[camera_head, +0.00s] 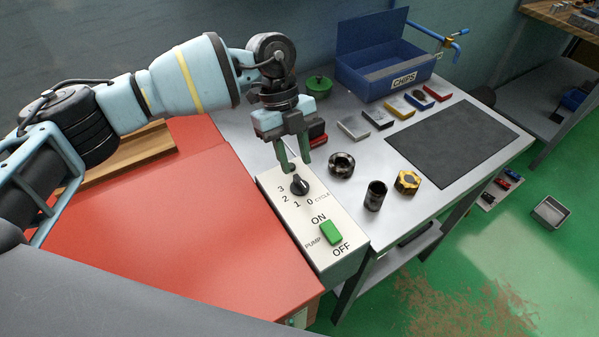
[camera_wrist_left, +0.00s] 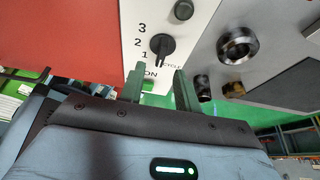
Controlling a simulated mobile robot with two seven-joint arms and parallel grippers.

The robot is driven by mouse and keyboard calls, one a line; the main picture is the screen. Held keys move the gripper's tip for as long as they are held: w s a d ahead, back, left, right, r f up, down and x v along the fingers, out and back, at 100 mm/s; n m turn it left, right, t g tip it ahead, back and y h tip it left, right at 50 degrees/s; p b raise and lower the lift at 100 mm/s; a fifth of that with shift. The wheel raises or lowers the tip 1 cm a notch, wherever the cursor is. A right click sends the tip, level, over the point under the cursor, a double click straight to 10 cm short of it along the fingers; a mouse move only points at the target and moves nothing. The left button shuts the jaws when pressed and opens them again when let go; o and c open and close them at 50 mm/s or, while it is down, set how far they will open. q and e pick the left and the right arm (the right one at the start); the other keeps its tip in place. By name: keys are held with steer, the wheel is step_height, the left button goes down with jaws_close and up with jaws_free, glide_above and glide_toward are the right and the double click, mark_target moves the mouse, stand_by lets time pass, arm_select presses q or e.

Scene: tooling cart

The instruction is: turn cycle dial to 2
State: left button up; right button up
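The cycle dial (camera_head: 299,185) is a black knob on the white control panel (camera_head: 280,216), with 3, 2, 1 and 0 printed around it. Its pointer appears to face the 0 side; the exact mark is hard to read. The dial also shows in the left wrist view (camera_wrist_left: 161,45), just beyond the fingers. My left gripper (camera_head: 294,165) is open and empty, with its green fingers pointing down near the dial's far side. In the left wrist view the fingers (camera_wrist_left: 157,82) are spread apart with nothing between them. My right gripper is not in view.
A green pump switch (camera_head: 331,232) sits nearer on the panel. A red surface (camera_head: 160,225) lies to the left. A black ring (camera_head: 341,165), dark cylinder (camera_head: 375,196) and brass nut (camera_head: 407,182) stand to the right, before a dark mat (camera_head: 450,145) and blue chips bin (camera_head: 385,72).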

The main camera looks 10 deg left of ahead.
mark_target(301, 181)
arm_select(q)
steer(key=shift+x, duration=2.35)
jaws_close()
